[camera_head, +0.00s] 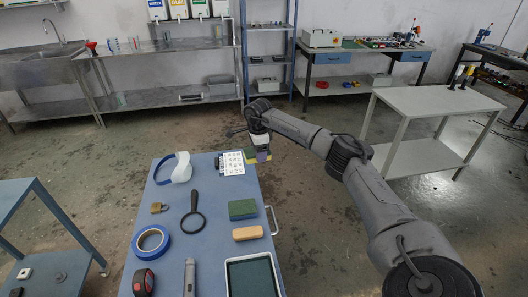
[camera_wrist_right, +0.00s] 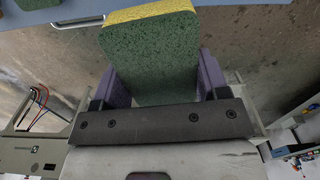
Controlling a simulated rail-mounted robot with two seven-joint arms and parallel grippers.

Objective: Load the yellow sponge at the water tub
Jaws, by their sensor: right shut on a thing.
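My right gripper (camera_head: 259,154) is at the far right corner of the blue table, just past its edge. In the right wrist view its purple fingers (camera_wrist_right: 160,78) are shut on a sponge (camera_wrist_right: 150,45) with a dark green face and a yellow layer along its far edge. The held sponge (camera_head: 250,153) is partly hidden by the gripper in the head view. A white container (camera_head: 156,11) with a blue water label stands on the back shelf at the upper left. My left gripper is not in view.
The blue table (camera_head: 218,244) holds a green block (camera_head: 242,209), a tan block (camera_head: 248,233), a magnifier (camera_head: 193,215), blue tape (camera_head: 150,242) and a framed tray (camera_head: 253,277). A metal sink bench (camera_head: 42,68) stands at back left. A white table (camera_head: 435,102) is at right. Open floor lies between.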

